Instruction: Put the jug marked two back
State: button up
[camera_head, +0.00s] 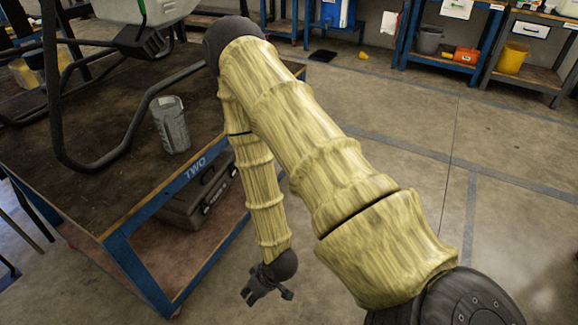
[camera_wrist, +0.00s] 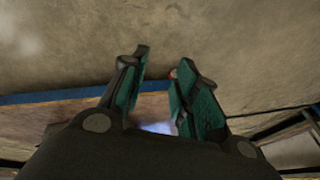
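A grey jug (camera_head: 171,125) stands upright on the brown top of the blue-framed workbench (camera_head: 110,185), close to the front edge. The word TWO (camera_head: 195,168) is written on the blue edge just below it. I cannot read any mark on the jug itself. My gripper (camera_head: 267,297) hangs low in front of the bench, below the tabletop and to the right of the jug, well apart from it. In the wrist view my gripper (camera_wrist: 162,68) has its two green-padded fingers spread with nothing between them. The jug is not visible in the wrist view.
A drone's black tube frame (camera_head: 112,165) stands on the bench to the jug's left. A dark case (camera_head: 195,200) lies on the lower shelf. Benches with a yellow bucket (camera_head: 512,58) stand at the back right. The floor between is mostly clear.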

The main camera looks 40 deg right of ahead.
jog(key=s+d+f+g+h, duration=0.1)
jog(key=s+f+g+h, duration=0.1)
jog(key=s, duration=1.2)
jog(key=shift+s+f+m+g+h, duration=0.15)
jog(key=shift+f+m+g+h, duration=0.2)
jog(key=shift+f+g, duration=0.45)
